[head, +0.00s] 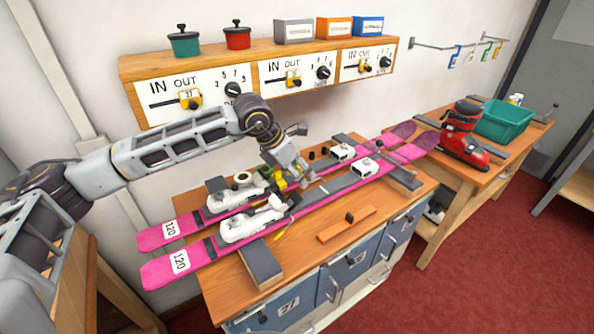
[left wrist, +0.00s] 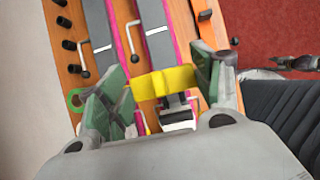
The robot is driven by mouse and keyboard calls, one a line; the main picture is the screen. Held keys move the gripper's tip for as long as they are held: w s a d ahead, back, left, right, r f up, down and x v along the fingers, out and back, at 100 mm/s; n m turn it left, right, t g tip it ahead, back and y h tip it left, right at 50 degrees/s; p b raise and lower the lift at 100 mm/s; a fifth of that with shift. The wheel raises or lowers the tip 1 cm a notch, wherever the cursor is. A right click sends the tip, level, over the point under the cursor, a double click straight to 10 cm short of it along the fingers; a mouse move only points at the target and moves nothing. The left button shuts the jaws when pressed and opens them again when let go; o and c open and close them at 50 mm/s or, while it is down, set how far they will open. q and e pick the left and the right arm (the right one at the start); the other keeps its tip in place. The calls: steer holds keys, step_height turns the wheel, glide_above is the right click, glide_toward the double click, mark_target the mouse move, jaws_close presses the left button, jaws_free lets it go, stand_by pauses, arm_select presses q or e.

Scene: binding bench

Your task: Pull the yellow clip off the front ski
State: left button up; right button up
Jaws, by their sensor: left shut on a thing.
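Two pink skis lie side by side on the bench, the front ski (head: 214,249) nearer and the back ski (head: 205,218) behind it. Both carry white bindings (head: 255,220). My left gripper (left wrist: 158,90) is shut on the yellow clip (left wrist: 165,82), which sits between its green-padded fingers over the front ski in the left wrist view. In the head view the gripper (head: 290,182) is low over the bindings and mostly hides the clip. I cannot tell whether the clip still touches the ski.
An orange bar (head: 338,227) lies on the bench (head: 222,290) in front of the skis. Grey supports (head: 260,264) hold the skis up. A shelf with dial panels (head: 205,92) hangs behind. A red boot (head: 460,140) and green bin (head: 503,122) stand on the right table.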

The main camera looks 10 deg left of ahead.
arm_select(q)
steer(key=shift+r, duration=0.2)
arm_select(e)
steer(key=shift+d, duration=0.15)
arm_select(q)
steer(key=shift+r, duration=0.4)
arm_select(e)
steer(key=shift+w+d+r, duration=0.15)
steer(key=shift+d, duration=0.05)
arm_select(q)
steer(key=shift+d+r, duration=0.1)
steer(key=shift+r, duration=0.3)
steer(key=shift+r+p, duration=0.25)
steer(key=shift+p, duration=0.1)
steer(key=shift+r, duration=0.5)
steer(key=shift+r+p, duration=0.35)
steer(key=shift+r, duration=0.75)
arm_select(e)
steer(key=shift+d+r, duration=0.45)
steer(key=shift+r, duration=0.2)
arm_select(q)
steer(key=shift+r, duration=0.1)
